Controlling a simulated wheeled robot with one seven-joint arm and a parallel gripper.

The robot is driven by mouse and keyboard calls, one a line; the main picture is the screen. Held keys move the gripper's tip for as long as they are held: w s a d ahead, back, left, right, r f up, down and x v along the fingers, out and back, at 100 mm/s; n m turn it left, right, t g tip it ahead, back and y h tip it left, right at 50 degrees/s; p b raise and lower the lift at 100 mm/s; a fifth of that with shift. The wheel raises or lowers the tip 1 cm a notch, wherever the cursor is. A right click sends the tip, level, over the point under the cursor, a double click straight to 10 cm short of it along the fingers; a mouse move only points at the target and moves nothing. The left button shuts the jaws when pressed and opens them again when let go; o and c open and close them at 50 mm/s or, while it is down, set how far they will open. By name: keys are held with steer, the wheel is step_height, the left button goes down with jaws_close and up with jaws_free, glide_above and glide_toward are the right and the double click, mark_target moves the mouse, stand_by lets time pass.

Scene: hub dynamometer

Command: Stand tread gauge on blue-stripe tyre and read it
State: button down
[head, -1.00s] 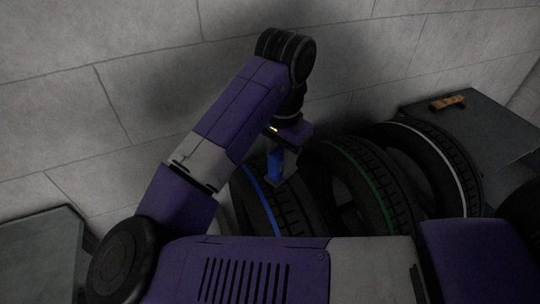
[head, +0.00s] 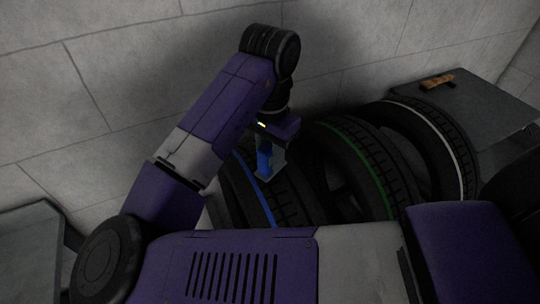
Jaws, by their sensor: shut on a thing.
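The blue-stripe tyre (head: 284,203) stands upright at the left of a row of tyres, its tread facing up and partly hidden by my arm. My gripper (head: 266,153) points down above its tread, shut on a blue tread gauge (head: 264,163). The gauge is upright, with its lower end at or close to the top of the tread. I cannot tell whether it touches. No reading on the gauge can be made out.
A green-stripe tyre (head: 362,150) and a white-stripe tyre (head: 447,134) stand to the right. A grey table (head: 490,108) at the right bears an orange-brown object (head: 438,81). Another grey surface (head: 30,258) is at the lower left. A block wall (head: 120,60) stands behind.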

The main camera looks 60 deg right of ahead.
mark_target(270, 144)
steer(key=shift+f+b, duration=0.4)
steer(key=shift+f, duration=0.25)
stand_by(0.7)
stand_by(0.7)
steer(key=c, duration=1.1)
jaws_free()
steer(key=shift+o, duration=0.2)
step_height(270, 144, up, 8)
steer(key=shift+f, duration=0.1)
